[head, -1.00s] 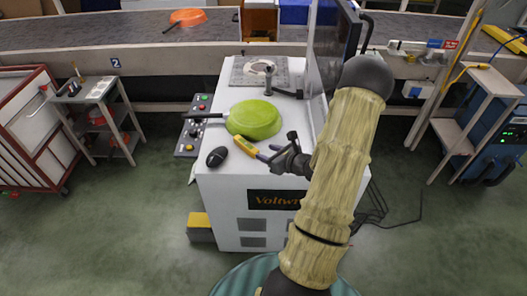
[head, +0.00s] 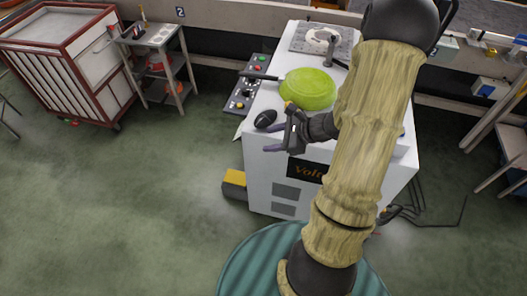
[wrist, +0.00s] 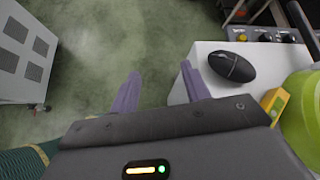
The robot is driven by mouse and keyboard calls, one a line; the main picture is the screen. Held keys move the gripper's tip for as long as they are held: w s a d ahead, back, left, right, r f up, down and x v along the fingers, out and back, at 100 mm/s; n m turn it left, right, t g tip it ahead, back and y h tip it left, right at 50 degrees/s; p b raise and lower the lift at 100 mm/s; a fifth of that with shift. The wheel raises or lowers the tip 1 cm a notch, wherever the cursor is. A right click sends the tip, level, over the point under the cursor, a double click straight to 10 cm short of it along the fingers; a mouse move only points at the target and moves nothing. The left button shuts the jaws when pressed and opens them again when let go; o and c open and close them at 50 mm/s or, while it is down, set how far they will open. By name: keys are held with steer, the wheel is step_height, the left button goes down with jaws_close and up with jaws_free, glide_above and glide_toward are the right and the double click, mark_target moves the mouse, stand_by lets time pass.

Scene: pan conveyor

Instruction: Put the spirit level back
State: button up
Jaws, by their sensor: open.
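The spirit level (wrist: 275,103) is a yellow bar on top of the white cabinet (wrist: 218,58). In the wrist view it lies right of my fingers, close to the green pan (wrist: 302,112), and part of it is hidden by my gripper body. My gripper (head: 278,134) is open and empty, with purple fingers. In the wrist view the gap between its fingertips (wrist: 159,74) shows bare floor beside the cabinet's edge. The right finger overlaps the cabinet edge in that view.
A black computer mouse (head: 265,118) lies near the cabinet's left edge. A control box with buttons (head: 247,92) is fixed beside it. A small grey trolley (head: 152,38) and a red-framed cart (head: 70,60) stand at the left. The floor at the front left is clear.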

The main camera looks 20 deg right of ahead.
steer(key=s+a+r+n+g+h, duration=0.2)
steer(key=s+a+r+n+h, duration=0.2)
steer(key=n, duration=0.7)
steer(key=s+a+r+n+g+h, duration=0.2)
steer(key=s+a+r+n+h, duration=0.1)
steer(key=n, duration=0.9)
steer(key=shift+s+a+r+h, duration=0.4)
steer(key=shift+s+h, duration=0.1)
steer(key=shift+s, duration=0.75)
